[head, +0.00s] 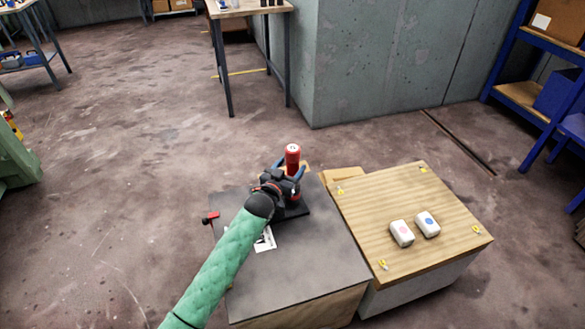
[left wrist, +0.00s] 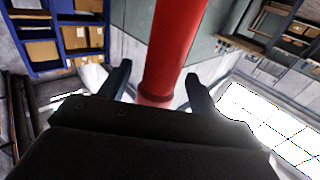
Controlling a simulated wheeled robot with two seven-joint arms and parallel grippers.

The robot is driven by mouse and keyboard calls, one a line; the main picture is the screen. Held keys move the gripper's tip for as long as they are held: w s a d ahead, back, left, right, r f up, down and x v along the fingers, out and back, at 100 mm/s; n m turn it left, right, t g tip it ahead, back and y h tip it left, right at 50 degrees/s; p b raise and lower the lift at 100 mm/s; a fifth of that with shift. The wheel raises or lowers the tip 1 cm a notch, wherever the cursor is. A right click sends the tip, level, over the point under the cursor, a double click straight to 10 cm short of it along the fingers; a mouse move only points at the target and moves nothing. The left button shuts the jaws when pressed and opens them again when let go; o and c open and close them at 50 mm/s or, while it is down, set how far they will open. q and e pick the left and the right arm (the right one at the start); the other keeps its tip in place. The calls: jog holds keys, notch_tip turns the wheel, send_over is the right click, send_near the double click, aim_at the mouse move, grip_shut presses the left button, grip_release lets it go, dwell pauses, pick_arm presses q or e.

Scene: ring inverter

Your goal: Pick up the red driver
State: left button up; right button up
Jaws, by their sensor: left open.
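The red driver (head: 292,155) stands upright at the far edge of the dark grey table top (head: 290,280). Its red shaft also fills the middle of the left wrist view (left wrist: 174,50). My left gripper (head: 288,174) is open, with its two fingers on either side of the driver. In the left wrist view the fingers (left wrist: 158,88) show with gaps between them and the red shaft. The driver's lower end is hidden behind my gripper. My right gripper is in neither view.
A wooden-topped table (head: 370,215) stands to the right, with two white blocks (head: 402,233) (head: 428,224) on it. A small red object (head: 210,217) sits at the grey table's left edge. A paper sheet (head: 265,240) lies partly under my arm.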

pick_arm(q)
jog(key=x, duration=0.4)
jog(key=shift+f, duration=0.1)
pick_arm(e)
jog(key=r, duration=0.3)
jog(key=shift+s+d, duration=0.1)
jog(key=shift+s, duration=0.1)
pick_arm(q)
jog(key=c, duration=1.1)
jog(key=shift+c, duration=0.5)
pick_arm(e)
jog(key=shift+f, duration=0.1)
